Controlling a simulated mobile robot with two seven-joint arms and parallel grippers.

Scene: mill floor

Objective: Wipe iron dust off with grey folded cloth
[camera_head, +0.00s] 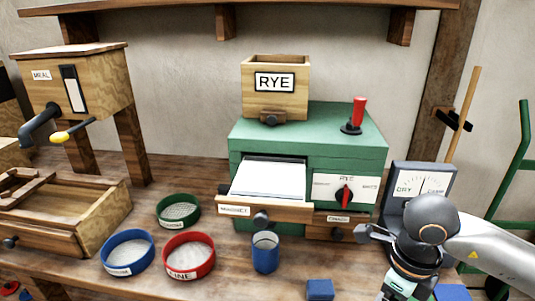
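The drawer marked MAGNET (235,210) is pulled out from the front of the green mill (300,135). A pale, flat plate (268,180) lies in it. Any iron dust on it is too fine to make out. I cannot pick out a grey folded cloth anywhere. My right arm comes in from the right and bends down in front of the dial meter. Its lower end leaves the bottom edge, so its fingers do not show. My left arm and gripper are not in view.
A blue cup (265,252) stands before the drawer. Blue (128,252), red (189,256) and green (178,211) sieves stand left of it. A small blue block (320,289) lies at the front. The DRY dial meter (422,182) stands right, partly behind my arm.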

